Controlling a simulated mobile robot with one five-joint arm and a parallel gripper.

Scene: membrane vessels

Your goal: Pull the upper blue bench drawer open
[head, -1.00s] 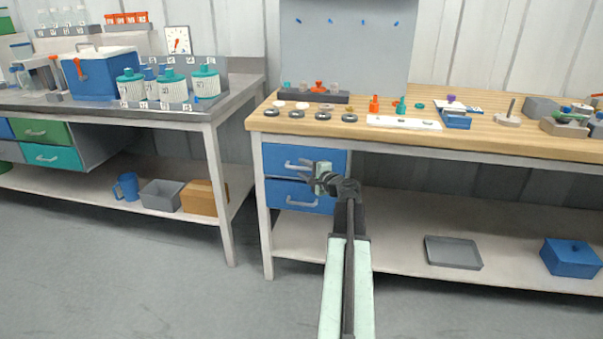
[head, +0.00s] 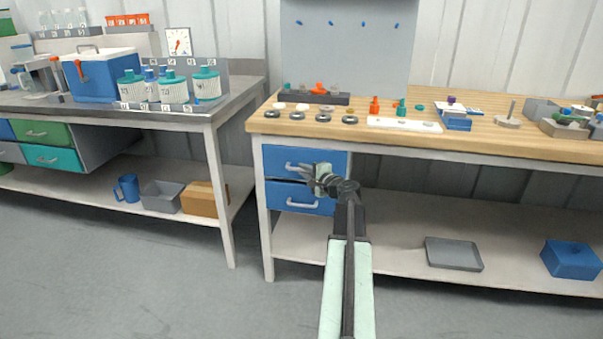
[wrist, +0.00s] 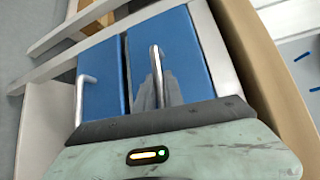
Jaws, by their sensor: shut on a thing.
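The upper blue drawer (head: 280,160) is in the right bench, just under the wooden top; in the wrist view it is the right-hand blue front (wrist: 195,65). Its silver handle (wrist: 156,60) stands out from the front. My gripper (head: 310,172) is at the right end of this handle in the head view, shut on it. In the wrist view the grey fingers (wrist: 157,94) meet at the handle. I cannot tell whether the drawer stands slightly out. The lower blue drawer (head: 277,192) is below, with its own handle (head: 300,204) free.
The wooden bench top (head: 480,137) carries several small parts above the drawers. A bench leg (head: 266,235) stands left of them. A grey tray (head: 453,253) and a blue box (head: 571,258) lie on the lower shelf. The floor in front is clear.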

